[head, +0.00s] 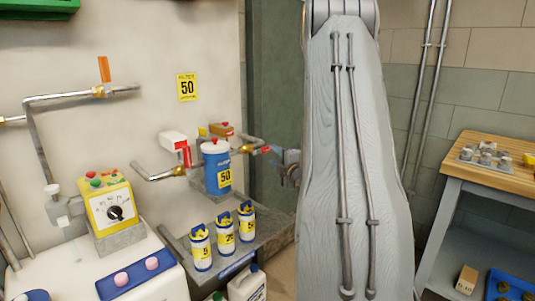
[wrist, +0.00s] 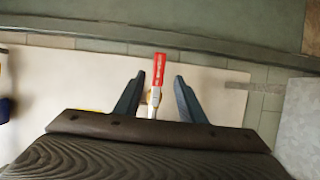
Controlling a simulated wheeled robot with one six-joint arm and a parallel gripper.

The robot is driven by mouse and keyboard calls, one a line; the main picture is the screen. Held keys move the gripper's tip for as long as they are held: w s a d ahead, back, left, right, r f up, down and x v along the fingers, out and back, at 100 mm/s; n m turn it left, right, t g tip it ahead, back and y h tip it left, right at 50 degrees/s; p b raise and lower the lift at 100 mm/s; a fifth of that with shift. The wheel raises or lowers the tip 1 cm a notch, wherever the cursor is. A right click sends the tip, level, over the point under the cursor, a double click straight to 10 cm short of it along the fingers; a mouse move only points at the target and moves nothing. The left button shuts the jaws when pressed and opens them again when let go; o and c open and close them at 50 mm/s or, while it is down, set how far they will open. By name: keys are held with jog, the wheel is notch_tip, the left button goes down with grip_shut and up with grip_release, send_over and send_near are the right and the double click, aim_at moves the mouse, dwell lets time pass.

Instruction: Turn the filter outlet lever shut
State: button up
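A blue filter housing (head: 217,168) with a yellow "50" label stands against the wall. Just right of it, a red-ended lever (head: 265,149) sits by a brass valve on the pipe. Another red lever (head: 184,153) is left of the filter; I see no label naming either one as outlet. My gripper (head: 280,155) is right of the right-hand lever, partly hidden behind my arm. In the wrist view my gripper (wrist: 159,78) is open. A red lever (wrist: 158,68) shows between its two dark fingers, with a gap on each side.
A shelf (head: 262,243) below the filter holds several numbered white cartridges (head: 226,236). A yellow control box (head: 109,210) and an orange lever (head: 104,69) on a pipe are at left. A wooden-topped bench (head: 502,178) stands at right.

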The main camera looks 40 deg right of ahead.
aim_at(269, 149)
jog(key=x, duration=0.7)
jog(key=shift+w+d+r, duration=0.15)
jog(key=shift+w+d, duration=0.05)
jog(key=shift+w, duration=0.15)
grip_shut()
